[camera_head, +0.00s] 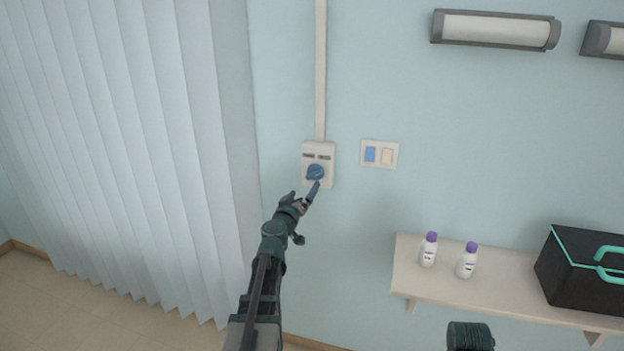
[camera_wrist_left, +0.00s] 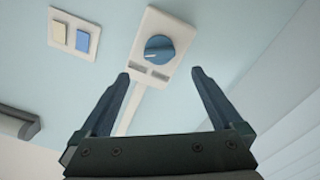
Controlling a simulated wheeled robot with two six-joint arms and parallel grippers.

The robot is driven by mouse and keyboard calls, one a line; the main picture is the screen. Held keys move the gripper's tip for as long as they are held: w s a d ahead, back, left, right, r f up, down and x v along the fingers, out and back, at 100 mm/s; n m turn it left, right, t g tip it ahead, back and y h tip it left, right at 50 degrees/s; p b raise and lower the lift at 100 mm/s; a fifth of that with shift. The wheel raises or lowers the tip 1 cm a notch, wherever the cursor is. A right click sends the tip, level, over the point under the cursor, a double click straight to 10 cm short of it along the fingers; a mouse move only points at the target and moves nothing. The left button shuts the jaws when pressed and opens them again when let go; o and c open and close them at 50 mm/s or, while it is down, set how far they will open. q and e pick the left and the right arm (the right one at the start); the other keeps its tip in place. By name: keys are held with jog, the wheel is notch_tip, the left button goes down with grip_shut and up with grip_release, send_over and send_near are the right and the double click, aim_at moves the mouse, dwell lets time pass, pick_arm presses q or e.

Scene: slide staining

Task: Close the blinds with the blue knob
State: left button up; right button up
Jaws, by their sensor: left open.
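The blue knob (camera_head: 315,172) sits on a white control box (camera_head: 318,150) fixed to the wall. It also shows in the left wrist view (camera_wrist_left: 159,49), with a pale mark on its face. The vertical blinds (camera_head: 130,130) hang at the left of the head view as pale overlapping slats. My left gripper (camera_head: 313,190) is just below the knob in the head view. In the left wrist view its two fingers (camera_wrist_left: 160,75) are apart, with the knob ahead between their tips and nothing held. Whether a finger touches the knob, I cannot tell.
A switch plate (camera_head: 379,154) with a blue and a cream rocker is right of the box. A shelf (camera_head: 500,297) at lower right holds two purple-capped bottles (camera_head: 429,249) and a black case (camera_head: 585,272). A dark part of my own body shows at the bottom.

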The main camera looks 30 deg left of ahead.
aim_at(313, 176)
pick_arm(q)
jog(key=x, duration=0.9)
jog(key=shift+w, duration=0.3)
jog(key=c, duration=1.3)
